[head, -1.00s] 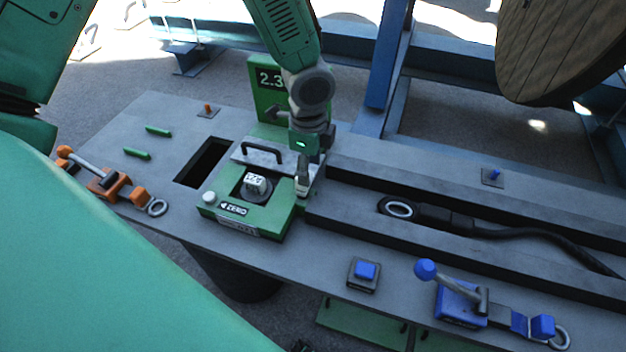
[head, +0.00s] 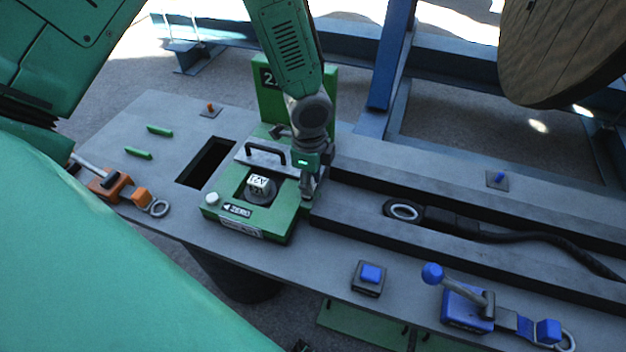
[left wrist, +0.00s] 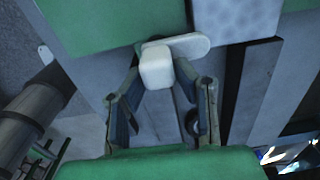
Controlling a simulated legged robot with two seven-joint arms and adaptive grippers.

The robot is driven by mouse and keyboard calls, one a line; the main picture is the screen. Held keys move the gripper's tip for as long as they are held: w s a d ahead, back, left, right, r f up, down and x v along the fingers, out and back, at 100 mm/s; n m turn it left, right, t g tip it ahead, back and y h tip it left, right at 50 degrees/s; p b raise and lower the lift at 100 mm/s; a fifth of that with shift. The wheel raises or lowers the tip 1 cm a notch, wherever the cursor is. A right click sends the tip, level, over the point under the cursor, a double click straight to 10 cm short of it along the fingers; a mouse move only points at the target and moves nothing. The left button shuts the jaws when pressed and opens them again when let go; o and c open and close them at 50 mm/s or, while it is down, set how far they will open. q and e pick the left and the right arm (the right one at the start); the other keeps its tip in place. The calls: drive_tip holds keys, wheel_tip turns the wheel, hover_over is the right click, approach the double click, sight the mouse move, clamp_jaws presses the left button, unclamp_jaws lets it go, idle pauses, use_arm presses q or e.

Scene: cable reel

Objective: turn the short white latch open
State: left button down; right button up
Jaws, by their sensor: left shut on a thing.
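The short white latch (left wrist: 157,66) shows in the left wrist view as a pale block with a rounded plate reaching to the right. My left gripper (left wrist: 160,82) is shut on this block, with one finger on each side. In the head view my left gripper (head: 307,192) points down at the right edge of the green ZERO box (head: 268,222) and hides the latch there. My right gripper is not in view.
The box has a black handle (head: 265,150) and a white knob (head: 211,198). A rectangular opening (head: 207,162) lies to its left. A black cable (head: 520,238) runs in the channel at right. A blue lever (head: 452,285) stands front right.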

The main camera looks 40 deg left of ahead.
use_arm(q)
drive_tip(key=shift+s+a+f, duration=0.1)
drive_tip(key=shift+a+f, duration=0.05)
drive_tip(key=shift+a, duration=0.4)
drive_tip(key=shift+s+a+f, duration=0.1)
drive_tip(key=shift+a, duration=0.45)
drive_tip(key=shift+w+d+r, duration=0.1)
drive_tip(key=shift+d, duration=0.4)
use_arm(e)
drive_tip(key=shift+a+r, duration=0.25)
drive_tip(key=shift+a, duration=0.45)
